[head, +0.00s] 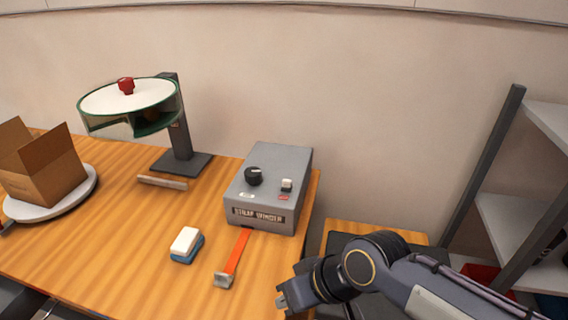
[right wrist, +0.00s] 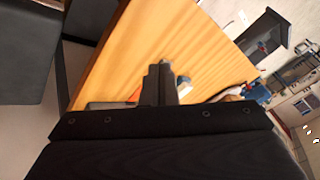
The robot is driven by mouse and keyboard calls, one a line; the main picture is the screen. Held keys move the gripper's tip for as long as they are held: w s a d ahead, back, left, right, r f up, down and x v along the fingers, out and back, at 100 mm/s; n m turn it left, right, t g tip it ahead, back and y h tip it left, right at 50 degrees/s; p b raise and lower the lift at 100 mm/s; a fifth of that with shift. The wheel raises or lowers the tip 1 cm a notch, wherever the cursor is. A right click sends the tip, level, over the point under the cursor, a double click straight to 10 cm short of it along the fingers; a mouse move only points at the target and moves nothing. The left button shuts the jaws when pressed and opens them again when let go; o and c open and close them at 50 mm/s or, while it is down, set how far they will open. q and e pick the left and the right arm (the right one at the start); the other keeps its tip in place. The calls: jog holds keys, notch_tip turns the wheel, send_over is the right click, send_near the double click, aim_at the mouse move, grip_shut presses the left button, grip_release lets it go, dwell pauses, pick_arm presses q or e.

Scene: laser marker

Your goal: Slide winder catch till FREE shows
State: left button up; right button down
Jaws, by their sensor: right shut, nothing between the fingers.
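The grey strap winder (head: 268,190) stands at the table's back right edge, with a nameplate on its front. On its top are a black knob (head: 253,176) and a small white catch (head: 287,184) with a red mark beside it. The lettering by the catch is too small to read. An orange strap (head: 237,252) runs from its front to a metal end piece. My right gripper (head: 282,298) is shut and empty, in front of the winder and right of the strap end. In the right wrist view its fingers (right wrist: 160,84) are together over the table. My left gripper is not in view.
A blue and white block (head: 186,245) lies left of the strap. A round-topped stand (head: 130,97) with a red knob is at the back left. A cardboard box (head: 44,165) sits on a round white plate at far left. Shelving (head: 510,215) stands at right.

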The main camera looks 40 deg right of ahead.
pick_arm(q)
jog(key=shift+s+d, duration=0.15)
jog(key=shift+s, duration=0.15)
pick_arm(e)
jog(key=shift+d, duration=0.15)
pick_arm(q)
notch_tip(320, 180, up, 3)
jog(key=p, duration=0.3)
pick_arm(e)
jog(key=w+d+r+m+g+h, duration=0.1)
jog(key=w+d+r+m+h, duration=0.2)
jog(key=w+d, duration=0.8)
jog(key=w+d+r+m+g+h, duration=0.2)
jog(key=w+d+r+m, duration=0.3)
jog(key=w+d, duration=0.5)
jog(key=w+r+h, duration=0.1)
jog(key=w+r, duration=0.1)
jog(key=w, duration=0.5)
jog(key=shift+w+d+m+h, duration=0.25)
jog(key=shift+d+m+h, duration=0.05)
jog(key=shift+d+h, duration=0.1)
jog(key=shift+a, duration=0.1)
